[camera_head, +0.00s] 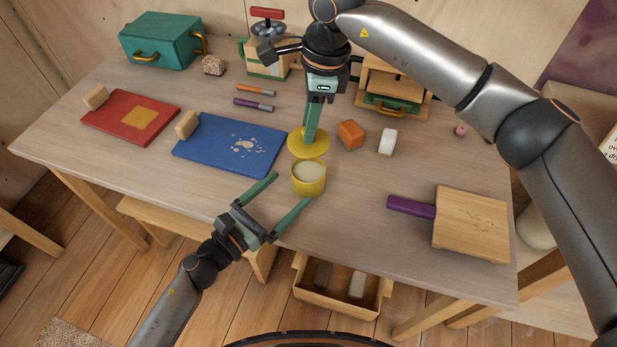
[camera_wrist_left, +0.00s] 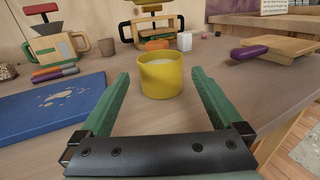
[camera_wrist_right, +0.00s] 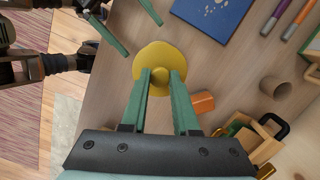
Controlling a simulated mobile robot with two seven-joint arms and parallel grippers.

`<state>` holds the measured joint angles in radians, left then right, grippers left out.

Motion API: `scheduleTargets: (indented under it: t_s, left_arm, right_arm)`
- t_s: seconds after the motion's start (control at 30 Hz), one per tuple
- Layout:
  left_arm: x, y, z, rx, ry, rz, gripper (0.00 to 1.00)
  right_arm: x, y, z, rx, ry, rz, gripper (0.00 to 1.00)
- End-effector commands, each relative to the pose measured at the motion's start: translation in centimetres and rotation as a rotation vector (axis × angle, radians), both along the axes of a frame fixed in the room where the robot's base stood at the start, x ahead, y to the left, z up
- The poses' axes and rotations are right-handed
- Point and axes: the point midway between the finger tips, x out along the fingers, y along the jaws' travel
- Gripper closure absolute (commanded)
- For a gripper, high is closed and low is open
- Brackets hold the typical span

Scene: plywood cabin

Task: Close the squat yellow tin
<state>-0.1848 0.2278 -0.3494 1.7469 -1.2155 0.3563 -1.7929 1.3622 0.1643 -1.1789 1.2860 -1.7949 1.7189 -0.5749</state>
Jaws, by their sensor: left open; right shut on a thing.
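The squat yellow tin (camera_head: 309,181) stands upright and uncovered near the table's front edge, with pale contents at its top. It also shows in the left wrist view (camera_wrist_left: 161,78). My right gripper (camera_wrist_right: 160,74) is shut on the small knob of the round yellow lid (camera_wrist_right: 153,57). In the head view the lid (camera_head: 296,143) appears just behind the tin, held apart from it. In the right wrist view the lid hides the tin. My left gripper (camera_head: 293,188) is open and empty in front of the tin, its fingertips pointing toward the tin's two sides.
An orange block (camera_head: 351,133) and a white block (camera_head: 387,141) lie right of the lid. A blue board (camera_head: 225,150) lies left, and a wooden board with purple handle (camera_head: 470,225) lies right. A drawer (camera_head: 340,300) stands open below the front edge.

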Motion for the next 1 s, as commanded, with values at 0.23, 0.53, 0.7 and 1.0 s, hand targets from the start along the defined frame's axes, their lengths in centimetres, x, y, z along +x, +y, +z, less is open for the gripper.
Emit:
scheduleTargets:
  t_s: [0.23, 0.53, 0.7, 1.0]
  left_arm:
    - [3.7, -3.2, 0.2, -0.001, -0.003, 0.0, 0.0]
    - [7.0, -6.2, 0.1, -0.001, -0.001, 0.001, 0.0]
    - [7.8, -6.9, 0.1, -0.001, -0.001, 0.0, 0.0]
    - [7.8, -7.0, 0.0, 0.0, 0.0, 0.0, 0.0]
  right_arm:
    - [0.0, 0.0, 0.0, 0.0, 0.0, 0.0, 1.0]
    - [0.0, 0.0, 0.0, 0.0, 0.0, 0.0, 1.0]
    - [0.0, 0.0, 0.0, 0.0, 0.0, 0.0, 1.0]
    - [0.0, 0.0, 0.0, 0.0, 0.0, 0.0, 1.0]
